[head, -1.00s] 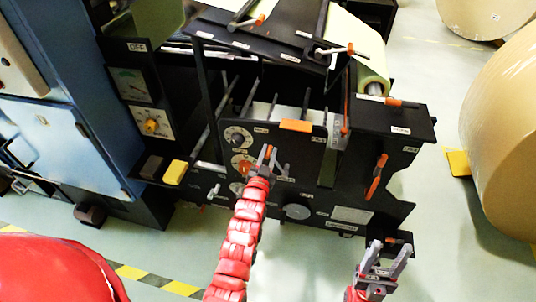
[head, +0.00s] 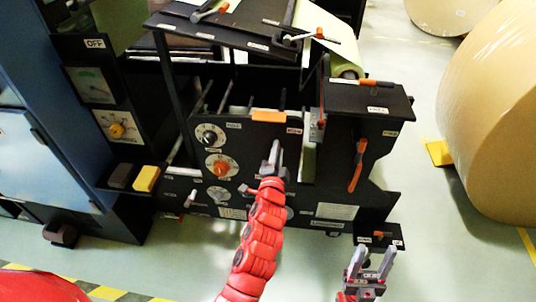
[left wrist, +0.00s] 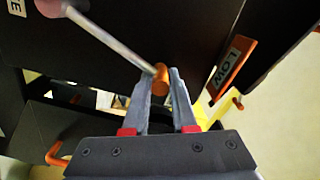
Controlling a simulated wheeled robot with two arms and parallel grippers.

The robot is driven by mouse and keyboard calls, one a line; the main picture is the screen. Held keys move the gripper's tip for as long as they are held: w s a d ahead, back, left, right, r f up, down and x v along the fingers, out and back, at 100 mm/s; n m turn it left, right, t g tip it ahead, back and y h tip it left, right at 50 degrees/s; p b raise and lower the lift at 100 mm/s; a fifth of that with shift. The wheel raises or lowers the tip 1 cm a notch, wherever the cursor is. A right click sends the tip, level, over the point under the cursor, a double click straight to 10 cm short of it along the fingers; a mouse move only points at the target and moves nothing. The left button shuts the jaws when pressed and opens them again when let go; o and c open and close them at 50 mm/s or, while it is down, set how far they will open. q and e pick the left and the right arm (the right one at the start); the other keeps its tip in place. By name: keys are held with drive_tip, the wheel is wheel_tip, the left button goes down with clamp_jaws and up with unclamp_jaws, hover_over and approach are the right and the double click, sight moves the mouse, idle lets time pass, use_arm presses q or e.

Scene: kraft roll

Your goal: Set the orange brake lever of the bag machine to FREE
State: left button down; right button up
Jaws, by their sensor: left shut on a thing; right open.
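My left gripper (head: 274,158) is at the front panel of the black bag machine (head: 300,205). In the left wrist view its fingers (left wrist: 165,95) are shut around the orange knob of a lever (left wrist: 160,82), which looks like the brake lever. The lever's metal rod runs to the upper left. A label there (left wrist: 17,7) shows only a final E. A label reading LOW (left wrist: 230,58) is on the right. In the head view the gripper hides the lever. My right gripper (head: 370,262) is open and empty, low at the right, in front of the machine.
An orange dial (head: 220,168) is left of my left gripper. An orange bar (head: 270,116) is above it. Another orange handle (head: 357,167) is on the machine's right side. Large kraft rolls (head: 495,120) stand at the right. The floor in front is clear.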

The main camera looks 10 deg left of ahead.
use_arm(q)
drive_tip(key=shift+d+f+m+b, duration=0.4)
drive_tip(key=shift+d+f+m, duration=0.15)
drive_tip(key=shift+f+m, duration=0.15)
drive_tip(key=shift+d+f+m+b, duration=0.35)
drive_tip(key=shift+d+m, duration=0.15)
drive_tip(key=shift+m, duration=0.1)
drive_tip(key=c, duration=0.8)
unclamp_jaws()
drive_tip(key=shift+a, duration=0.15)
drive_tip(key=shift+o, duration=0.2)
drive_tip(key=shift+r, duration=0.15)
drive_tip(key=shift+s, duration=0.1)
